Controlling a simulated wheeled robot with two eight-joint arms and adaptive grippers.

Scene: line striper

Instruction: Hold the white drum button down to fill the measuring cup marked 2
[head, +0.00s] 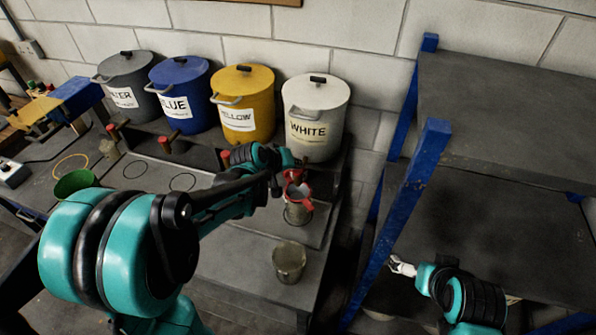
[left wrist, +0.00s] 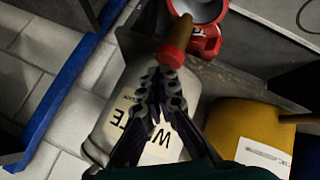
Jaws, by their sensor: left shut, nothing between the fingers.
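The white drum (head: 315,117), labelled WHITE, stands at the right end of the drum row; it also shows tilted in the left wrist view (left wrist: 103,132). My left gripper (left wrist: 166,74) is shut and empty, its tips at the end of the red-brown button (left wrist: 176,42) below that drum. They look in contact, but I cannot tell whether it is pressed in. In the head view my left wrist largely hides this spot. A measuring cup (head: 298,214) stands under a red funnel-like piece (head: 299,191). Another cup (head: 289,262) stands nearer me. No 2 is readable. My right gripper (head: 402,266) is far right, its jaws unclear.
Yellow (head: 244,103), blue (head: 180,95) and grey (head: 125,80) drums stand left of the white one. A green bowl (head: 75,183) is at the bench's left. A blue-posted shelf (head: 407,185) stands right, near my right arm.

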